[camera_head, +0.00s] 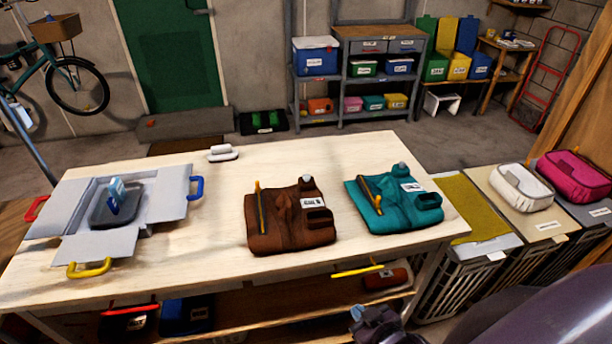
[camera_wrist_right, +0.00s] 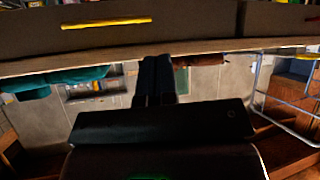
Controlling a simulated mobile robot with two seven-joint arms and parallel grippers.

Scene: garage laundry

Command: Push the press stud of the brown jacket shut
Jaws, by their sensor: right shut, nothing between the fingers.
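The brown jacket (camera_head: 283,232) lies folded on the wooden table, with a white label, a dark oblong patch and a small pale round piece at its top edge. A yellow-and-dark strip runs along its left side. I cannot make out for sure which part is the press stud, or whether it is shut. My right gripper (camera_head: 372,318) is low at the table's front, right of and apart from the brown jacket. In the right wrist view its fingers (camera_wrist_right: 156,72) are together and empty. My left gripper is not in view.
A teal jacket (camera_head: 402,212) lies right of the brown one. An open grey box (camera_head: 95,245) with coloured handles stands on the table's left (camera_head: 180,268). A yellow handle (camera_head: 357,271) is at the front edge. Hampers stand at the right. Table around the brown jacket's left is clear.

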